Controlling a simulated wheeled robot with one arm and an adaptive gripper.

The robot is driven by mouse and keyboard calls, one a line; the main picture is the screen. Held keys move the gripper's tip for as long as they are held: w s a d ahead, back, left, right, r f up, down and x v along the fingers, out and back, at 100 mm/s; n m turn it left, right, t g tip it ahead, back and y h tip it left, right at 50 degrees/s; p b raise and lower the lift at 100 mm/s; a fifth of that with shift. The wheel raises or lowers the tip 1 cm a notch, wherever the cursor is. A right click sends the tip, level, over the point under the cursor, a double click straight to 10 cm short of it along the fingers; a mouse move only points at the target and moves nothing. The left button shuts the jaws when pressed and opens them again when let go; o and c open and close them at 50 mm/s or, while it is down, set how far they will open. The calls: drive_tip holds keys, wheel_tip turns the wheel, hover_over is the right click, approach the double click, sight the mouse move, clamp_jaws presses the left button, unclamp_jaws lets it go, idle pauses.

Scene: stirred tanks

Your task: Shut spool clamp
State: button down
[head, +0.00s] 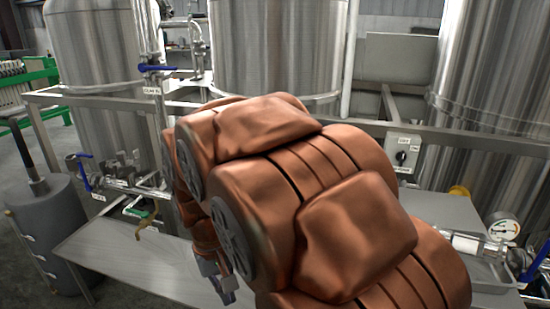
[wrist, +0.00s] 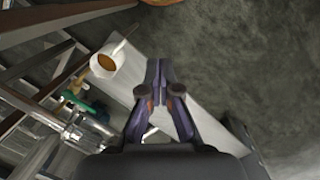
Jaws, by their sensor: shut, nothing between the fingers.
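A tan-brown clamp-like piece (head: 147,222) hangs by a green part (head: 137,212) at the low pipework on the left in the head view. It looks like the spool clamp, but it is too small to tell whether it is open. In the wrist view the green part (wrist: 82,104) shows beside steel pipe at lower left. My gripper (head: 226,290) is below and right of the clamp in the head view, partly hidden by my copper arm. In the wrist view my gripper (wrist: 158,72) has its fingers together, empty, over a pale flat surface and apart from the pipework.
A steel bench (head: 125,255) lies left of my arm. A grey cylinder (head: 50,235) stands at far left. Blue-handled valves (head: 155,68) and steel tanks (head: 95,60) stand behind. A round pale thing with a brown inside (wrist: 107,62) is left of my fingers. Floor is clear at right.

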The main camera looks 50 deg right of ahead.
drive_tip(key=w+d+r+m+t+h+p, duration=0.1)
drive_tip(key=w+d+r+m+p, duration=0.4)
drive_tip(key=w+d, duration=0.75)
drive_tip(key=w+d+r+m+t+h+p, duration=0.1)
drive_tip(key=w+d+r+m+p, duration=0.1)
drive_tip(key=w+d+r+p, duration=1.05)
drive_tip(key=d+f+m+b, duration=0.1)
drive_tip(key=d+f, duration=0.2)
drive_tip(key=d, duration=0.5)
drive_tip(key=d+f+m, duration=0.1)
drive_tip(key=d+f, duration=0.2)
drive_tip(key=d, duration=0.5)
wheel_tip(320, 180, down, 10)
drive_tip(key=w+d+p, duration=0.1)
drive_tip(key=d+p, duration=0.1)
drive_tip(key=shift+w+r+t, duration=0.15)
drive_tip(key=shift+w+t, duration=0.1)
drive_tip(key=shift+t, duration=0.05)
